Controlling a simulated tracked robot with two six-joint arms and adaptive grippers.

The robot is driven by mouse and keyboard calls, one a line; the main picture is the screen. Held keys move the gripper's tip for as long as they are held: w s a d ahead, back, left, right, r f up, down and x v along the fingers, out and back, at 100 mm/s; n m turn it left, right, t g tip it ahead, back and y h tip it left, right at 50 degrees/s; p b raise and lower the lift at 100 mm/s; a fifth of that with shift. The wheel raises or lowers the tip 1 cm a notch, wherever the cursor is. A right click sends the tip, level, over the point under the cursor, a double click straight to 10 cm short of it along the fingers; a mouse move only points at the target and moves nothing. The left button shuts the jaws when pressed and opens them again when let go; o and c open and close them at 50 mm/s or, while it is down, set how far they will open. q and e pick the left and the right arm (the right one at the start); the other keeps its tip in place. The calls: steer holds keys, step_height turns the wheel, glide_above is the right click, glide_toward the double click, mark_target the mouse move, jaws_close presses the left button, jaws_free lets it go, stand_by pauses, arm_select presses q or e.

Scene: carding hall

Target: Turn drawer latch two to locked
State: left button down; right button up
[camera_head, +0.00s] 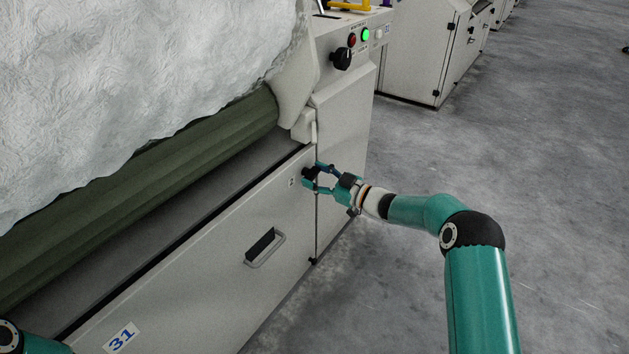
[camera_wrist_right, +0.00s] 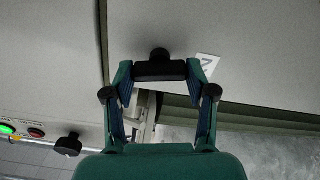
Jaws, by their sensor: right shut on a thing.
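Drawer latch two is a small black knob (camera_head: 309,173) at the upper right corner of the pale drawer front (camera_head: 210,270), beside a small label with a 2 (camera_head: 291,182). My right gripper (camera_head: 314,179) is shut on this latch. In the right wrist view, the latch's black bar (camera_wrist_right: 160,71) spans between the two fingertips, with the label (camera_wrist_right: 207,66) beside it. I cannot read any locked or unlocked mark. My left gripper is out of view; only a bit of my left arm shows at the bottom left.
A recessed drawer handle (camera_head: 265,247) sits below the latch. A control panel with a red button (camera_head: 351,40), a lit green button (camera_head: 365,34) and a black rotary knob (camera_head: 342,58) is above. White fibre (camera_head: 130,80) hangs over a green roller (camera_head: 150,155). The floor on the right is clear.

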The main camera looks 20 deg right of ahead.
steer(key=n+b, duration=0.1)
steer(key=n, duration=0.2)
steer(key=n+b, duration=0.2)
steer(key=n, duration=0.2)
steer(key=n+b, duration=0.1)
steer(key=n, duration=0.3)
steer(key=shift+s+a+f+b, duration=0.2)
steer(key=shift+a+f+b, duration=0.1)
steer(key=shift+f, duration=0.1)
steer(key=shift+f+n, duration=0.1)
steer(key=shift+n, duration=2)
steer(key=o, duration=1.2)
steer(key=shift+c, duration=0.2)
steer(key=shift+d, duration=0.1)
steer(key=shift+r, duration=0.2)
steer(key=shift+d, duration=0.1)
